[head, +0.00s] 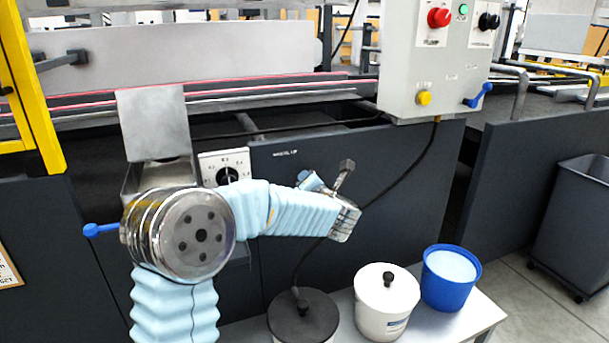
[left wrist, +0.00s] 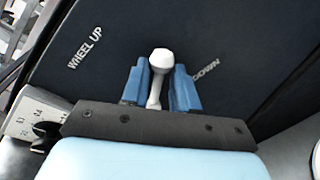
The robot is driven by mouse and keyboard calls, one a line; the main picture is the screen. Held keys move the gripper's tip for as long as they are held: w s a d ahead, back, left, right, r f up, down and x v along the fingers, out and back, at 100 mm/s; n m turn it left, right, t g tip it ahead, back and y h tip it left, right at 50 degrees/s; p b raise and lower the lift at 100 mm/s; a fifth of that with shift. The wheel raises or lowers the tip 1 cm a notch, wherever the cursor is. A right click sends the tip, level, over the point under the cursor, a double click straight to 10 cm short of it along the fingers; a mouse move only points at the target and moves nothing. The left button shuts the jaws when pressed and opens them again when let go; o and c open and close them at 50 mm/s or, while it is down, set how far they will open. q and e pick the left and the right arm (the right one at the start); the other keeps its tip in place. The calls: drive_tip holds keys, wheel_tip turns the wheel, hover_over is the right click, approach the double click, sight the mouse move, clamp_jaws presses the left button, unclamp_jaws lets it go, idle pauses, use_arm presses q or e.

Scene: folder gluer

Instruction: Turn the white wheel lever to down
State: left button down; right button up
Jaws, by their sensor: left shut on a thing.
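The white wheel lever (left wrist: 156,80) shows in the left wrist view, with a round knob on a short stem. It stands on the dark panel between the WHEEL UP label (left wrist: 85,47) and the DOWN label (left wrist: 206,71). My left gripper (left wrist: 160,85) is shut on it, one blue finger on each side of the stem. In the head view my left gripper (head: 312,181) is at the panel, right of and below the WHEEL UP label (head: 285,153). I cannot make out the lever there, behind my wrist. My right gripper is not in view.
A numbered dial (head: 228,174) is left of the gripper. A grey control box (head: 425,60) hangs above right. A low table (head: 470,315) holds a black-lidded pot (head: 303,318), a white lidded pot (head: 386,302) and a blue bucket (head: 449,279). A dark bin (head: 577,225) stands at right.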

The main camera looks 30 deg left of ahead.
use_arm(q)
drive_tip(key=shift+w+d+f+m+g+y+p, duration=0.25)
drive_tip(key=shift+f+m+p, duration=0.35)
drive_tip(key=shift+m, duration=0.4)
drive_tip(key=shift+w+d+f+m+g+y+p, duration=0.1)
drive_tip(key=shift+w+f+m+g+y+p, duration=0.15)
drive_tip(key=shift+f+m+p, duration=0.55)
drive_tip(key=shift+w+d+f+m+g+y+p, duration=0.1)
drive_tip(key=shift+w+d+f+m+g+p, duration=0.2)
drive_tip(key=shift+m, duration=0.9)
drive_tip(key=shift+s+a+f, duration=0.1)
drive_tip(key=shift+s, duration=0.05)
drive_tip(key=c, duration=0.8)
unclamp_jaws()
drive_tip(key=shift+c, duration=0.2)
drive_tip(key=b+v, duration=0.1)
drive_tip(key=v, duration=1.3)
drive_tip(key=shift+b, duration=0.3)
